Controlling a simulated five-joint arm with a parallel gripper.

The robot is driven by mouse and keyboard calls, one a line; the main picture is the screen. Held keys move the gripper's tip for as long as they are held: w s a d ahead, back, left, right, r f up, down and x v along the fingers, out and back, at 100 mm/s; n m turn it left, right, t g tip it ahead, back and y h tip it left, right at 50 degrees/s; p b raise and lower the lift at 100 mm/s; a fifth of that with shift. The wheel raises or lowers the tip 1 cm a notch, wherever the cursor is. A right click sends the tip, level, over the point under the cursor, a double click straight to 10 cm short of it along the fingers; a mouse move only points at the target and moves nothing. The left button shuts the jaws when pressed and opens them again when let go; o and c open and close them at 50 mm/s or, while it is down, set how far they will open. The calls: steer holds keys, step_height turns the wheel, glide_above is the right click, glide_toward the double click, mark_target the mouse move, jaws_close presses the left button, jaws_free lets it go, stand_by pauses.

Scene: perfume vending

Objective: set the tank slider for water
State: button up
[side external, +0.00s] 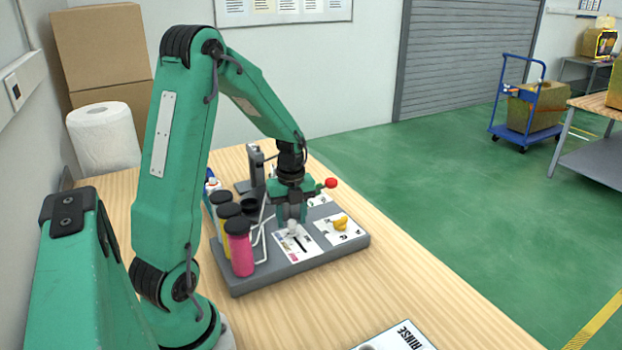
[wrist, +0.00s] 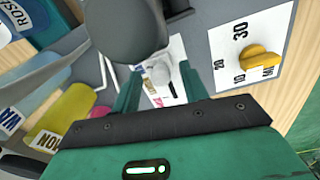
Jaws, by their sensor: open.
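The tank slider is a pale round knob (side external: 292,228) on a white printed panel (side external: 283,249) with a dark slot, on the grey station base (side external: 300,264). My gripper (side external: 291,215) points down right over the knob. In the wrist view the knob (wrist: 160,74) shows between the two green fingers of my open gripper (wrist: 160,88), with the panel (wrist: 178,51) beneath. I cannot tell whether either finger touches it. The panel markings are too small or covered to read, so the water position cannot be told.
A yellow dial (side external: 340,222) sits just right of the slider; it also shows in the wrist view (wrist: 260,62). Several capped bottles, one pink (side external: 241,254), stand at the left. A red ball lever (side external: 331,183) is behind. The table (side external: 400,270) in front is mostly clear.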

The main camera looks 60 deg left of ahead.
mark_target(293, 221)
steer(key=shift+w+a+r, duration=0.1)
steer(key=shift+a+r, duration=0.05)
steer(key=shift+r, duration=3.7)
steer(key=shift+d+r+n, duration=0.3)
steer(key=shift+d, duration=0.1)
steer(key=s+d+r+n+t, duration=0.3)
steer(key=s+d+r+n, duration=0.1)
steer(key=d+n, duration=0.5)
steer(key=s+d+r+n+t, duration=0.3)
steer(key=s+d+r+n, duration=0.2)
steer(key=d+n, duration=0.5)
steer(key=shift+s+d+r, duration=0.2)
steer(key=shift+d+r, duration=0.15)
steer(key=shift+d, duration=0.05)
steer(key=shift+c, duration=0.4)
